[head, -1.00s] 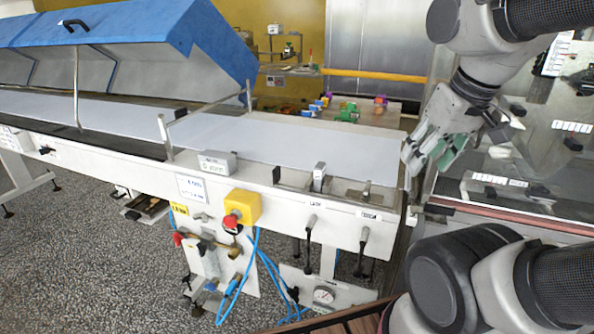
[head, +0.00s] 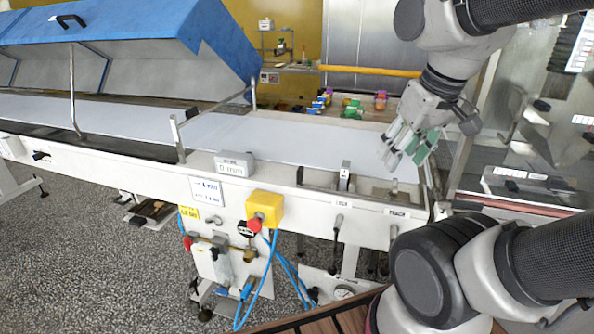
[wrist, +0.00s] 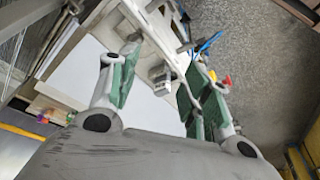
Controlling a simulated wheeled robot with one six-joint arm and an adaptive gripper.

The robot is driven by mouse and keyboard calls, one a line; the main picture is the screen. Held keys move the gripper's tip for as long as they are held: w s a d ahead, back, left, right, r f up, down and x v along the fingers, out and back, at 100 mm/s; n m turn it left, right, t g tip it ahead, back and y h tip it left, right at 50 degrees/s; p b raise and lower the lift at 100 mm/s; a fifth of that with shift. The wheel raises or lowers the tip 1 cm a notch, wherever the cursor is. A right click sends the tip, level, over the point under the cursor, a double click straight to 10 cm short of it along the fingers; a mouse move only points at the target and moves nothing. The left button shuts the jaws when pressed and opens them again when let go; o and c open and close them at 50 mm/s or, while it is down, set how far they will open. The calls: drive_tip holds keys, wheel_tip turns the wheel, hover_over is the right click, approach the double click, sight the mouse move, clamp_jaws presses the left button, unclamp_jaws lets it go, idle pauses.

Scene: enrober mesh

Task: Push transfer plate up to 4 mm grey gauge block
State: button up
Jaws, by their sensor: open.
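My gripper (head: 404,150) is above the right end of the pale conveyor belt (head: 285,143) in the head view, fingers pointing down and left. The wrist view shows its two green-padded fingers (wrist: 162,92) spread apart with nothing held between them. A small upright metal block (head: 345,175) stands on the front rail, left of and below the gripper. The transfer plate cannot be told apart for sure near the belt's right end, partly behind the gripper. I cannot pick out the 4 mm grey gauge block with certainty.
A grey readout box (head: 235,164) marked 0 mm sits on the front rail. A yellow box with a red button (head: 264,208) hangs below. Several coloured blocks (head: 352,108) lie behind the belt. A blue hood (head: 130,35) covers the left. A glazed machine stands right.

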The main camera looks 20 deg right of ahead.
drive_tip(key=w, duration=0.1)
drive_tip(key=n+g, duration=0.4)
drive_tip(key=n, duration=0.5)
hover_over(300, 168)
wheel_tip(300, 168, down, 5)
drive_tip(key=shift+f, duration=0.1)
drive_tip(key=shift+r+n, duration=0.3)
drive_tip(key=shift+n, duration=0.1)
drive_tip(key=shift+f+n, duration=0.15)
drive_tip(key=shift+n, duration=0.15)
wheel_tip(300, 168, down, 8)
drive_tip(key=shift+r, duration=0.2)
